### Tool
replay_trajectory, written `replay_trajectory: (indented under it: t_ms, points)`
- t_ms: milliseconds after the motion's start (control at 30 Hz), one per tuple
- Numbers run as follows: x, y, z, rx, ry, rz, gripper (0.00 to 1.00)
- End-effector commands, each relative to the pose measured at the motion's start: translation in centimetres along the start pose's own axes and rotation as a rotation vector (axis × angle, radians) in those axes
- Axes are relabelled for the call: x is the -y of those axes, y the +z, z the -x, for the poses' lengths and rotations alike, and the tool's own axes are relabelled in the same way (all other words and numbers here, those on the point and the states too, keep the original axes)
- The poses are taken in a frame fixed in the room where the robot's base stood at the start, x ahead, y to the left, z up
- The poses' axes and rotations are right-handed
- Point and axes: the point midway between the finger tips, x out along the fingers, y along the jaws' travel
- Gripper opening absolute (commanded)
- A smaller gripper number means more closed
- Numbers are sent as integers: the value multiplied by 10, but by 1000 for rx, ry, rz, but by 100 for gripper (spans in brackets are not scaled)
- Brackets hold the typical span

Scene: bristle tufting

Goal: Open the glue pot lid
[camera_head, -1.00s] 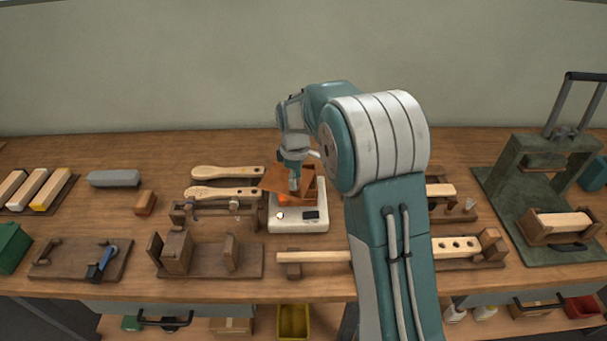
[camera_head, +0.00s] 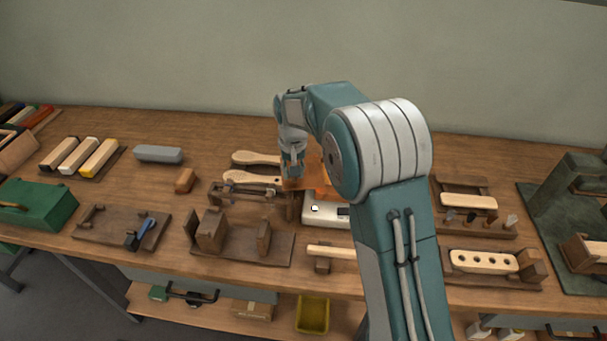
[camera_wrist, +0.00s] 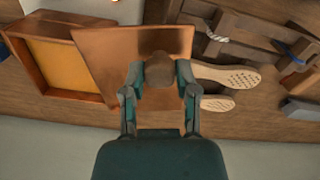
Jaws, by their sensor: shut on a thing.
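The glue pot is an open reddish-brown square box with amber glue inside (camera_wrist: 68,62), at the upper left of the wrist view. In the head view the pot (camera_head: 319,174) is partly hidden by my arm. Its lid is a flat coppery square plate (camera_wrist: 108,52) with a round brown knob (camera_wrist: 159,70). My gripper (camera_wrist: 160,76) is shut on the knob. The lid is off the pot, to its left in the head view (camera_head: 297,184), and overlaps the pot's edge in the wrist view. My gripper (camera_head: 292,172) is above it.
The pot stands on a white heater (camera_head: 325,211). Two wooden brush handles (camera_head: 252,177) lie left of the lid, behind a wooden fixture (camera_head: 247,196). A wooden jig (camera_head: 240,243) stands in front. Clear bench lies near the wall.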

Motion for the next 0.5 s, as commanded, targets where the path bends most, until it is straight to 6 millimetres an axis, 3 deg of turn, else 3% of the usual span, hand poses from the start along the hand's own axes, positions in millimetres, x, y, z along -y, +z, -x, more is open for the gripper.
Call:
replay_trajectory:
  t_ms: [500]
  points:
    - [23, -29, 1, -5, 1, -334, 0]
